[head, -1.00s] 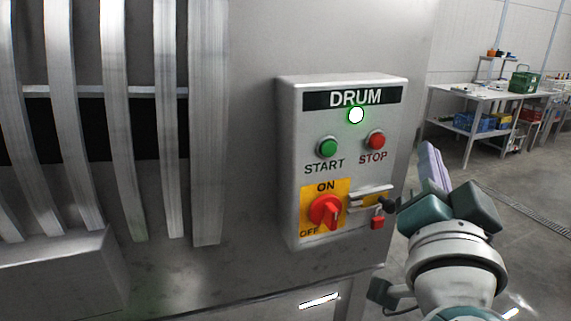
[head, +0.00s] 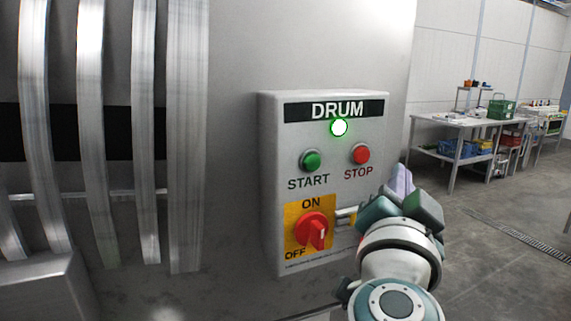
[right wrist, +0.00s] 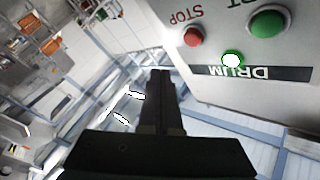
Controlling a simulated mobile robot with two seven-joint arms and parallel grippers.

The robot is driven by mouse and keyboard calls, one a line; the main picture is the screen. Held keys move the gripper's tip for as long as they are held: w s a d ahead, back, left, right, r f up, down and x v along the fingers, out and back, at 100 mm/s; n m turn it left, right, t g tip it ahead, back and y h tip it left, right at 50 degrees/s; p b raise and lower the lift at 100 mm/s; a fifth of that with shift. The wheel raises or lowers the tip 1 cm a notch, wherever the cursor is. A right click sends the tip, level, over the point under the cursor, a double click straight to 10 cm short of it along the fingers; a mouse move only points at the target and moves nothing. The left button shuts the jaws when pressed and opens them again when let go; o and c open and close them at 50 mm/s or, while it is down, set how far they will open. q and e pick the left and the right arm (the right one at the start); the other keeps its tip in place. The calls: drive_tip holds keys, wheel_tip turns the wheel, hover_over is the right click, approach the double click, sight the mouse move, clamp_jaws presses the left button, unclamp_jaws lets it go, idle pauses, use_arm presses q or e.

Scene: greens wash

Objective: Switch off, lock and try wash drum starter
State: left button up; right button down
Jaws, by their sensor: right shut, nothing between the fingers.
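The grey DRUM starter box (head: 272,180) is on the metal machine wall, with its lamp (head: 339,128) lit green. Below are the green START button (head: 311,160) and red STOP button (head: 361,154). The red rotary switch (head: 312,230) sits on a yellow plate marked ON above and OFF lower left; its grip points downward, not clearly at either label. A metal hasp (head: 345,217) beside it is partly hidden by my right gripper (head: 400,195). This gripper is shut and empty, right of the box, below STOP; its dark fingers show in the right wrist view (right wrist: 158,100). My left gripper is out of view.
Vertical metal bars (head: 187,130) stand left of the box. A workbench (head: 455,125) with a green crate (head: 500,109) and blue bins stands far back right. The floor (head: 490,215) between is open.

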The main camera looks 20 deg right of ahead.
sight(362, 155)
drive_tip(key=shift+w+a+b, duration=0.2)
drive_tip(key=shift+w+b, duration=0.85)
drive_tip(key=shift+w, duration=1.4)
drive_tip(key=shift+w, duration=0.1)
drive_tip(key=shift+w, duration=0.3)
drive_tip(key=shift+w+a+b, duration=0.1)
drive_tip(key=shift+w+b, duration=0.25)
drive_tip(key=shift+w, duration=0.1)
idle(0.6)
idle(0.3)
drive_tip(key=shift+s+p, duration=0.85)
